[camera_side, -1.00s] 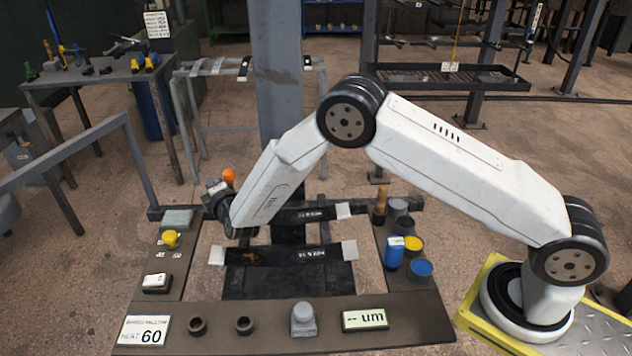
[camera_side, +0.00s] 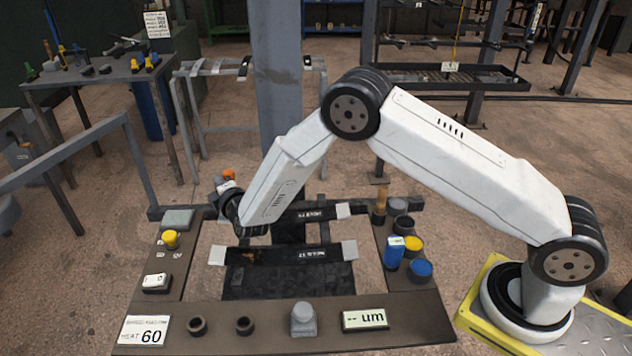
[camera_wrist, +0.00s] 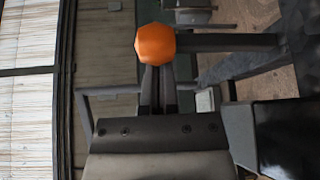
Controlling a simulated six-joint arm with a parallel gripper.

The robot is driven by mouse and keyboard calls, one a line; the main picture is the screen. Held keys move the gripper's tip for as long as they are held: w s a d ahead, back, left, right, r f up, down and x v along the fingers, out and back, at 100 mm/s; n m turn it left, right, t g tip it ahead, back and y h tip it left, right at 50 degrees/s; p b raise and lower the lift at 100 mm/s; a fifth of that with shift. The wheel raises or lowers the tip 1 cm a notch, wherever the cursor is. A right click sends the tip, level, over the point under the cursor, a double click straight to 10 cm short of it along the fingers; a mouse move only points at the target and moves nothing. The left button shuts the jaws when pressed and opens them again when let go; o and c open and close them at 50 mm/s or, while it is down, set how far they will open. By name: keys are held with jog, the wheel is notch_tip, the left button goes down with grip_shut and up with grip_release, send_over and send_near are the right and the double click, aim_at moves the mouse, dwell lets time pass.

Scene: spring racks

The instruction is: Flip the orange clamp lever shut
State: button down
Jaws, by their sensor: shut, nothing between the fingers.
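The orange clamp lever's knob (camera_wrist: 155,41) is near the top middle of the wrist view, on a dark bar that runs to the right. My gripper (camera_wrist: 157,70) is shut and empty, with its fingertips right at the lower edge of the knob. Whether they touch it I cannot tell. In the side view the orange knob (camera_side: 229,174) shows small above my gripper (camera_side: 224,184), which partly covers it. The clamp's base and pivot are hidden behind my arm.
Two dark strips with pale ends, the front one (camera_side: 290,254), cross the bench frame. A yellow knob (camera_side: 170,239) is at left. A blue container (camera_side: 394,253) and several small pots stand at right. A button block (camera_side: 303,320) and a display (camera_side: 365,319) sit on the front panel (camera_side: 270,342).

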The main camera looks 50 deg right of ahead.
jog(key=shift+s+d+m+t, duration=0.35)
jog(key=shift+m+t, duration=0.25)
jog(key=shift+m, duration=0.3)
jog(key=shift+m+t+h, duration=0.3)
jog(key=shift+m+t, duration=0.1)
jog(key=shift+m, duration=0.4)
jog(key=shift+s+d+f, duration=0.2)
jog(key=shift+s+d, duration=0.45)
jog(key=shift+d, duration=0.05)
jog(key=shift+s+d+f, duration=0.2)
jog(key=shift+s+d, duration=0.45)
jog(key=shift+s, duration=0.05)
jog(key=shift+s+d+f, duration=0.2)
jog(key=shift+s+d, duration=0.45)
jog(key=shift+d, duration=0.05)
jog(key=shift+a, duration=0.1)
jog(key=s+a, duration=0.5)
jog(key=s, duration=0.2)
jog(key=shift+s+a+f, duration=0.2)
jog(key=shift+a+f, duration=0.1)
jog(key=shift+a, duration=0.1)
